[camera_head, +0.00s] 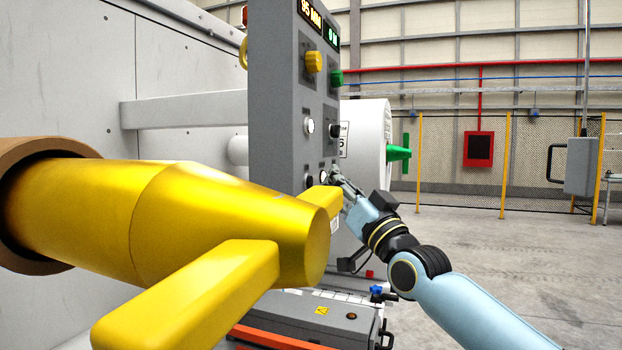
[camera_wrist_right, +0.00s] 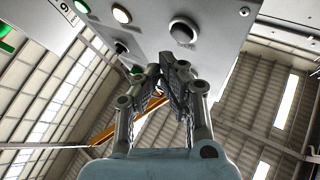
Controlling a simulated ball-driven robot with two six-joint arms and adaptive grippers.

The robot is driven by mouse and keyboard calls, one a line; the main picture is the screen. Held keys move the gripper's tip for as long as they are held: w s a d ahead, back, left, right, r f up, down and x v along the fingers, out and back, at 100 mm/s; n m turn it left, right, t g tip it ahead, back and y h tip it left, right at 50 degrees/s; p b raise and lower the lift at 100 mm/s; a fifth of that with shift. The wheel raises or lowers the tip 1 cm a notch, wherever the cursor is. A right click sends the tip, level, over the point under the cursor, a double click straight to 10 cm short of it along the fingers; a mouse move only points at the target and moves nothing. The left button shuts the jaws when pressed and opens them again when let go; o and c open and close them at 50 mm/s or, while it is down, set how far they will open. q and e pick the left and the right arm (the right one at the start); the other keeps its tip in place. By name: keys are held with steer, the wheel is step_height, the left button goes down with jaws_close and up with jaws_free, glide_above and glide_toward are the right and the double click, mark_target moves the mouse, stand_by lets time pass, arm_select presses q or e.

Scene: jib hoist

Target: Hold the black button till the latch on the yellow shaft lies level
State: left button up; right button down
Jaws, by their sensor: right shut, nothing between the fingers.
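The yellow shaft (camera_head: 170,215) sticks out of a brown-rimmed hole at left in the head view. Its latch (camera_head: 190,300) is a yellow bar across the shaft's end, one arm toward me and the other (camera_head: 325,200) away. It looks close to level, but the angle makes this unsure. A black button (camera_head: 309,182) in a pale ring is low on the grey control panel; it seems to be the dark button (camera_wrist_right: 184,30) in the wrist view. My right gripper (camera_head: 336,177) is shut and empty, fingertips (camera_wrist_right: 172,62) close beside this button; contact cannot be told. My left gripper is out of view.
The panel (camera_head: 275,90) also carries a yellow knob (camera_head: 314,61), a green knob (camera_head: 336,78), a white button (camera_head: 309,126) and a black knob (camera_head: 335,131). A green-tipped drum (camera_head: 372,150) stands behind. Open floor (camera_head: 520,270) lies at right.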

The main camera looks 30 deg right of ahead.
steer(key=s+d+p, duration=0.2)
steer(key=s+p, duration=0.1)
steer(key=shift+s+d, duration=0.1)
steer(key=shift+d, duration=0.25)
stand_by(0.3)
